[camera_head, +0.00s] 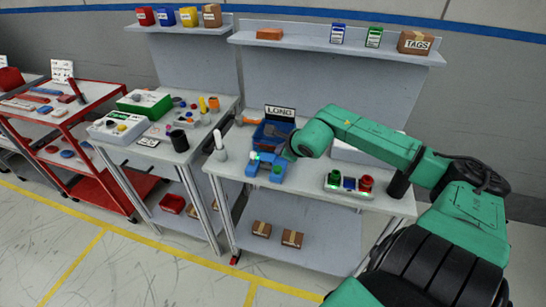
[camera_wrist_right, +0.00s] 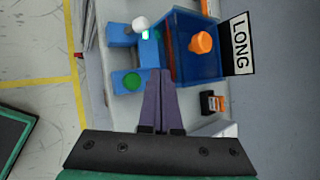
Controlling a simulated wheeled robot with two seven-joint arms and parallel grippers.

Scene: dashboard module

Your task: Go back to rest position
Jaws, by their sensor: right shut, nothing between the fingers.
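My right arm (camera_head: 375,145) is green and reaches left across the right-hand workbench in the head view. My right gripper (camera_wrist_right: 160,75) is shut and empty in the right wrist view. Its tips are close to a blue fixture (camera_wrist_right: 128,82) with a green button and a white knob. A blue bin (camera_wrist_right: 190,68) beside the tips holds an orange part (camera_wrist_right: 201,42) and has a "LONG" sign (camera_wrist_right: 239,43) on it. My left gripper is not in view.
A grey module with green and red knobs (camera_head: 348,184) lies on the bench right of the blue fixture (camera_head: 265,168). A dark cylinder (camera_head: 398,185) stands near the arm. Shelves (camera_head: 335,46) with boxes are behind. A second bench and a red cart (camera_head: 75,110) stand left; floor in front is clear.

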